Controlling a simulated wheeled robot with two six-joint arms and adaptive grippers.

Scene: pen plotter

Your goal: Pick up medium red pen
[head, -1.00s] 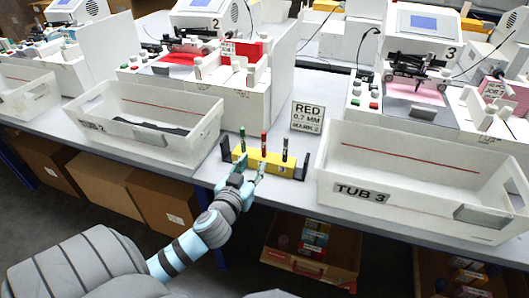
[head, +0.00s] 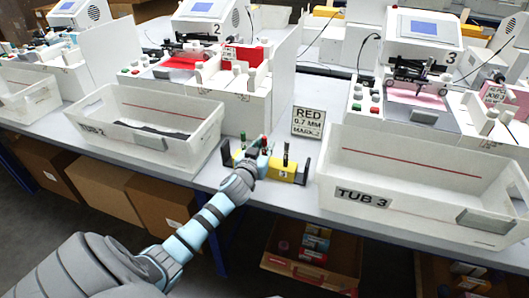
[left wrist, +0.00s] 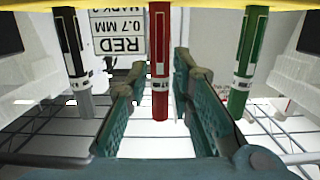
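A yellow pen rack (head: 284,173) stands near the front edge of the bench and holds a green pen (head: 242,140), a red pen (head: 264,142) and a black pen (head: 286,154), all upright. My left gripper (head: 257,159) is at the rack in front of the red pen and hides part of it. In the left wrist view, which looks upside down, the red pen (left wrist: 159,65) stands between my two open fingers (left wrist: 158,82), with gaps at its sides. The black pen (left wrist: 73,55) and green pen (left wrist: 246,55) stand outside the fingers. My right gripper is not in view.
A sign reading RED 0.7 MM (head: 307,122) stands behind the rack. A plotter (head: 415,105) stands behind TUB 3.

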